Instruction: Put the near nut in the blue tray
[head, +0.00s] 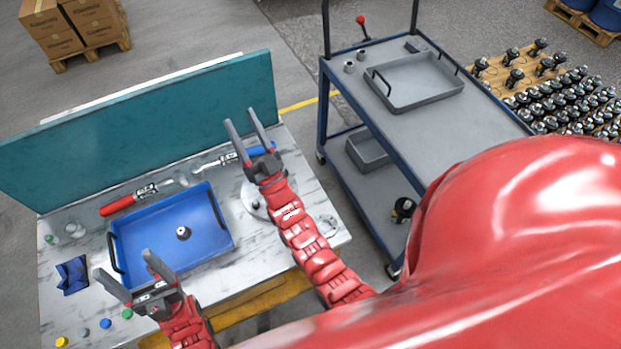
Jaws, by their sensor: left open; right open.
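The blue tray (150,238) lies on the marbled workbench at left. A small dark metal part (183,232), which looks like a nut, sits inside it near the middle. Two small grey metal parts that look like nuts stand on the cart's top shelf: a nearer one (349,67) and a farther one (361,56). My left gripper (122,262) is open and empty at the tray's near left corner. My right gripper (240,117) is open and empty above the bench's back right part, beyond the tray and apart from the nuts.
A teal panel (140,130) stands along the bench's back edge. A grey tray (420,85) sits on the cart (450,130). A floor gap separates bench and cart.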

